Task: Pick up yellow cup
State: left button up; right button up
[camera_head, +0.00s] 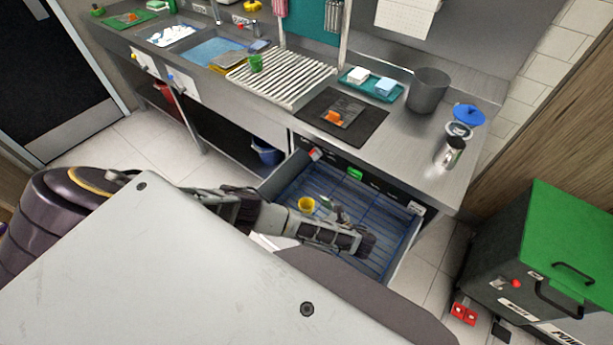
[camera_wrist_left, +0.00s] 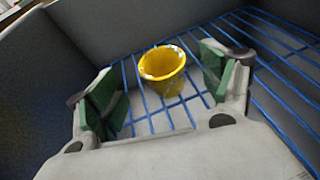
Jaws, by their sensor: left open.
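The yellow cup (camera_head: 306,204) stands in the open drawer (camera_head: 282,178) on a blue wire rack (camera_head: 385,223). In the left wrist view the cup (camera_wrist_left: 163,68) is upright, its open rim facing the camera. My left gripper (camera_wrist_left: 160,86) is open, with a green-padded finger on either side of the view and the cup ahead between them. The cup is apart from both pads. In the head view my left gripper (camera_head: 334,208) is beside the cup, to its right, partly hidden by my own arm. My right gripper is not in view.
A green-topped machine (camera_head: 570,230) stands at the right. Drawer walls enclose the rack.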

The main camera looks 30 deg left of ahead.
aim_at(302, 200)
pick_arm(q)
jog(key=shift+a, duration=0.1)
jog(key=shift+w+a+f, duration=0.15)
jog(key=shift+w+a, duration=0.1)
jog(key=shift+a, duration=0.3)
jog(key=shift+x, duration=1.9)
jog(key=c, duration=1)
jog(key=shift+c, duration=0.9)
jog(key=shift+r, duration=0.25)
jog(key=shift+r+p, duration=0.45)
jog(key=shift+r, duration=0.45)
notch_tip(302, 200, up, 8)
jog(key=p, duration=0.3)
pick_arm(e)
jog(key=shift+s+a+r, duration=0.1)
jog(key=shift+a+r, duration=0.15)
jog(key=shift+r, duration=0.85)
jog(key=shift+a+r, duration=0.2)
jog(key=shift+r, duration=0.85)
